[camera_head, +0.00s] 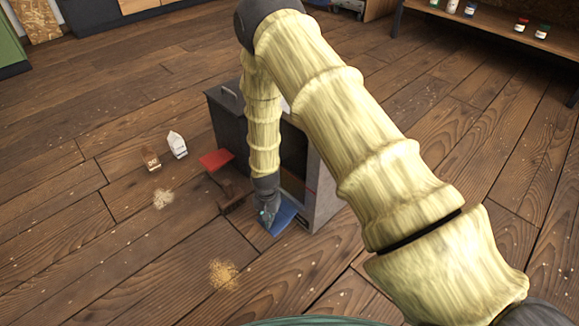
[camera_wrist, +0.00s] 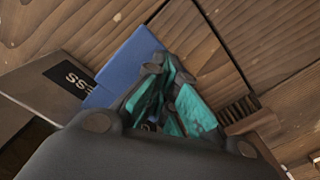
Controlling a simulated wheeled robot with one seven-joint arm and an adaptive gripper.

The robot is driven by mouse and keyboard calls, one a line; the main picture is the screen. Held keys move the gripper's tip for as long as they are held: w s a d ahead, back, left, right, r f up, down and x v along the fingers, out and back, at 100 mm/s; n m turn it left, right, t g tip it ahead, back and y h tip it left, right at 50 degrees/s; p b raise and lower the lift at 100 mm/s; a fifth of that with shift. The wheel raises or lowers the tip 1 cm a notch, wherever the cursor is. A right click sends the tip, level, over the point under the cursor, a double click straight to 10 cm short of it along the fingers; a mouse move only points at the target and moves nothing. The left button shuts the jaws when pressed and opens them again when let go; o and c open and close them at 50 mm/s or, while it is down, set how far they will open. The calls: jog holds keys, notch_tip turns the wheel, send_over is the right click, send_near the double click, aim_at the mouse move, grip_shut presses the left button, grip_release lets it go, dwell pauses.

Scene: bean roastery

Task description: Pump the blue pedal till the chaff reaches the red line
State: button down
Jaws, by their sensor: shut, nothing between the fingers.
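The blue pedal (camera_head: 281,220) sticks out low at the front of a dark grey machine (camera_head: 228,122) on the wooden floor. My gripper (camera_head: 266,215) points down at the pedal, its fingers shut and empty. In the wrist view the blue pedal (camera_wrist: 132,60) lies just beyond the teal fingertips (camera_wrist: 172,100); I cannot tell whether they touch it. A dark window with a thin red line (camera_head: 297,185) shows on the machine's front, partly behind my arm. The chaff level cannot be made out.
A brown bag (camera_head: 151,160) and a white carton (camera_head: 177,145) stand left of the machine. Small piles of chaff lie on the floor, one pale (camera_head: 163,199) and one golden (camera_head: 223,275). A shelf (camera_head: 500,22) with jars is at the back right. The left floor is mostly clear.

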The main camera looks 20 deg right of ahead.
notch_tip(320, 180, up, 9)
jog(key=p, duration=0.7)
jog(key=shift+p, duration=0.3)
jog(key=shift+f, duration=0.1)
